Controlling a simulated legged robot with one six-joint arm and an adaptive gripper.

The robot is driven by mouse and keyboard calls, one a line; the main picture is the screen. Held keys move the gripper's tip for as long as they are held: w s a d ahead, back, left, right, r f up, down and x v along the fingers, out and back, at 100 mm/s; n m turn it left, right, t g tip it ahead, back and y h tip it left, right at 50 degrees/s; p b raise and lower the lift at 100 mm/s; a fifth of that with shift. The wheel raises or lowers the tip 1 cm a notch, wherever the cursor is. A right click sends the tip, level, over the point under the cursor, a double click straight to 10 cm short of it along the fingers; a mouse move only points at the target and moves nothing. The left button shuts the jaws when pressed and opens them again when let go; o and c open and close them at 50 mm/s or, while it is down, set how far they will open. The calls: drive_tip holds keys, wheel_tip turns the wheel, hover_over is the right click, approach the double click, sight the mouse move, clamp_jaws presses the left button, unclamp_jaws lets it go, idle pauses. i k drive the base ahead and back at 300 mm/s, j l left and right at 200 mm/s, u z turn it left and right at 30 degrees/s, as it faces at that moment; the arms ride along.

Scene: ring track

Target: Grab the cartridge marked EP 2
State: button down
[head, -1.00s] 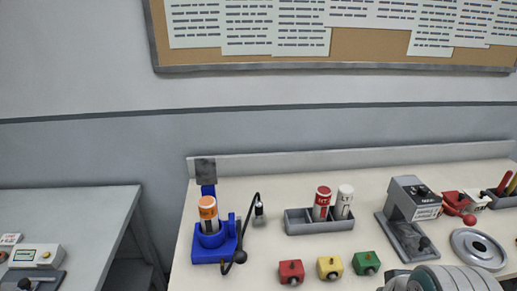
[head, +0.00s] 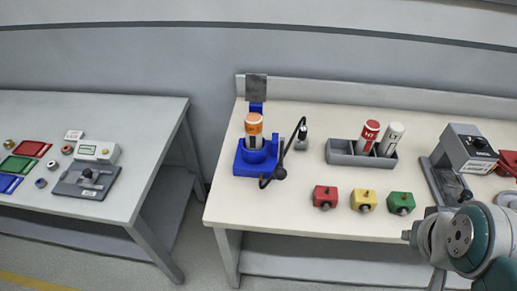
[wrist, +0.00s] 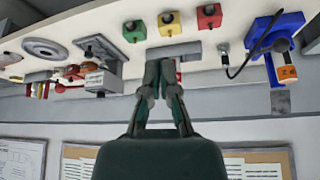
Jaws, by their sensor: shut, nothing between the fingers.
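A red cartridge (head: 368,136) marked HT and a white cartridge (head: 389,141) marked LT lean in a grey tray (head: 343,156). In the wrist view, which is upside down, my gripper (wrist: 161,76) is shut and empty, with the grey tray beyond its tips. The orange cartridge (wrist: 286,67) is at the right there, apart from my gripper.
A black cable (head: 293,145) curves beside the blue holder. Red (head: 325,196), yellow (head: 363,200) and green (head: 401,203) blocks line the bench's front edge. A grey device (head: 467,150) stands right. A gap separates the left bench (head: 130,200) from this one.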

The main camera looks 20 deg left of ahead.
sight(253, 121)
drive_tip(key=k+j, duration=0.15)
drive_tip(key=j, duration=0.2)
drive_tip(key=k+j, duration=0.1)
drive_tip(key=j, duration=0.25)
drive_tip(key=k+j+z, duration=0.1)
drive_tip(key=j, duration=0.25)
drive_tip(key=i+j, duration=0.15)
drive_tip(key=j, duration=0.2)
drive_tip(key=i+j, duration=0.2)
drive_tip(key=j, duration=0.15)
drive_tip(key=i+j, duration=0.15)
drive_tip(key=j, duration=0.25)
drive_tip(key=l+z, duration=0.05)
